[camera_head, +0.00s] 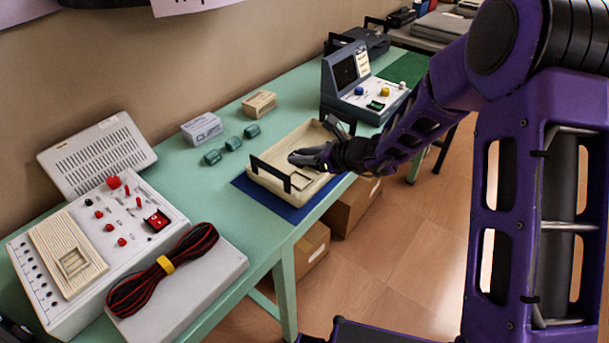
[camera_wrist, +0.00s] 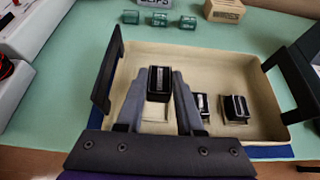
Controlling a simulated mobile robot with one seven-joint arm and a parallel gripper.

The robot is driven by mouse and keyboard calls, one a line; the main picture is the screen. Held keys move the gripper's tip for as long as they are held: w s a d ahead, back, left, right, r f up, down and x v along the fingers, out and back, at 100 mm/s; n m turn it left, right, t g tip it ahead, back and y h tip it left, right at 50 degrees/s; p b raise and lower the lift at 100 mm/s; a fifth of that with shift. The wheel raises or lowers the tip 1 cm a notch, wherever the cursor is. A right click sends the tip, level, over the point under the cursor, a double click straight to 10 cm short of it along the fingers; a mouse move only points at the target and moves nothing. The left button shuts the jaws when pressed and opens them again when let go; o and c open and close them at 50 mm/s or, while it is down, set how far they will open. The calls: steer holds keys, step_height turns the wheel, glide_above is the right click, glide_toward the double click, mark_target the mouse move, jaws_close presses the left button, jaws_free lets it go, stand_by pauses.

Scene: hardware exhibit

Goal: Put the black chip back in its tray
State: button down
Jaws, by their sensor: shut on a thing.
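The cream tray (camera_head: 308,135) with black handles stands on a blue mat on the green table. My gripper (camera_head: 303,158) reaches into it from the right. In the wrist view my gripper (camera_wrist: 159,92) is shut on a black chip (camera_wrist: 159,76) with a pale stripe on top, held between the fingertips. The tray (camera_wrist: 222,65) shows behind it, and a pale square pad (camera_wrist: 156,111) shows just below the held chip. I cannot tell whether the chip touches the tray. In the head view the gripper hides the chip.
Green cylinders (camera_head: 233,143) and small boxes (camera_head: 201,128) lie behind the tray. A control panel (camera_head: 110,215) and cable coil (camera_head: 163,268) are left.

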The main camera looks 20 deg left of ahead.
mark_target(304, 183)
steer(key=shift+f+b, duration=0.35)
steer(key=shift+f, duration=2.65)
steer(key=shift+f, duration=0.2)
steer(key=c, duration=0.5)
jaws_free()
steer(key=shift+c, duration=0.2)
steer(key=shift+r, duration=0.15)
steer(key=shift+d+r, duration=0.2)
steer(key=p+v, duration=0.1)
steer(key=v, duration=1)
steer(key=shift+d, duration=0.25)
steer(key=shift+s, duration=0.1)
